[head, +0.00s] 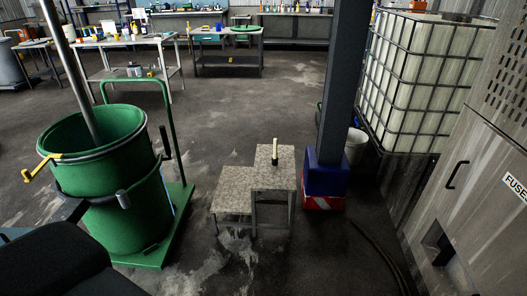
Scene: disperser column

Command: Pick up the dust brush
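A small brush with a pale handle (275,150), which looks like the dust brush, stands upright on the top step of a two-step stool (284,181) in the head view. Its dark lower end rests on the speckled step, near the middle. Nothing covers it. Neither of my grippers shows in this view, and nothing is seen touching the brush.
A green drum (122,205) on a green trolley stands at the left, with a pole in it. A dark column (341,85) with a blue and red base stands right of the stool. A caged white tank (420,80) and grey cabinet (485,190) line the right. Floor before the stool is mostly clear.

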